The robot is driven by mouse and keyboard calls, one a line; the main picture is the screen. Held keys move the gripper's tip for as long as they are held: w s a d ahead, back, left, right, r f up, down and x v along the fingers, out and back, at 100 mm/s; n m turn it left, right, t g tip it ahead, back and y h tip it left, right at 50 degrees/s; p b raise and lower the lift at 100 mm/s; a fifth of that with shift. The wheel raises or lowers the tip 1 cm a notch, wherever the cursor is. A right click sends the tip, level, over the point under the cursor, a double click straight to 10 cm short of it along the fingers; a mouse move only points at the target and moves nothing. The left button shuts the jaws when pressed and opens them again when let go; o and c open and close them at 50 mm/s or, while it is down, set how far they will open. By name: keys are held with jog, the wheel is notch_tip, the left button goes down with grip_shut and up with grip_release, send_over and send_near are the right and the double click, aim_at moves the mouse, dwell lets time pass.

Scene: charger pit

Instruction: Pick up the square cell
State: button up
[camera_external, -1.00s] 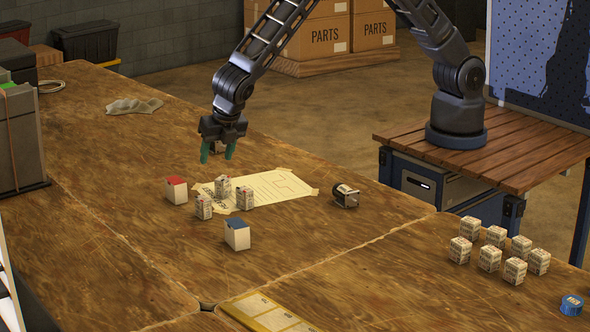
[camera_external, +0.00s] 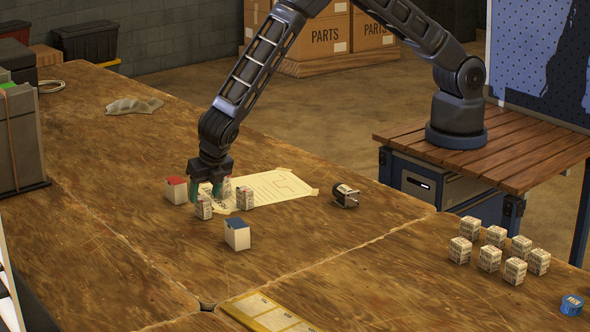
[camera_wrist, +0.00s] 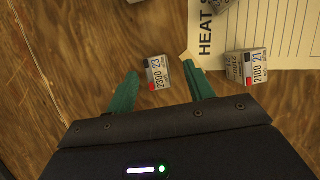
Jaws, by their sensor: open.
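Small square cells with printed white labels stand on the wooden bench. In the external view one cell (camera_external: 204,208) is just in front of my gripper (camera_external: 209,192), and another cell (camera_external: 245,197) is to its right. A third is mostly hidden behind my gripper. In the wrist view a cell marked 2300 23 (camera_wrist: 158,73) lies between the green fingertips of my gripper (camera_wrist: 159,70), with gaps on both sides. A cell marked 2100 21 (camera_wrist: 246,68) sits right of the right finger. My gripper is open, low over the cells, and holds nothing.
A red-topped box (camera_external: 176,191) stands close left of my gripper; a blue-topped box (camera_external: 237,235) is in front. A paper sheet (camera_external: 275,187) lies under some cells. A dark cylinder (camera_external: 345,196) is to the right.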

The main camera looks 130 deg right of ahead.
aim_at(202, 198)
jog(key=x, duration=0.4)
jog(key=shift+w+f, duration=0.25)
jog(key=shift+f, duration=0.1)
jog(key=c, duration=1.1)
jog(key=shift+c, duration=0.2)
jog(key=shift+r, duration=0.15)
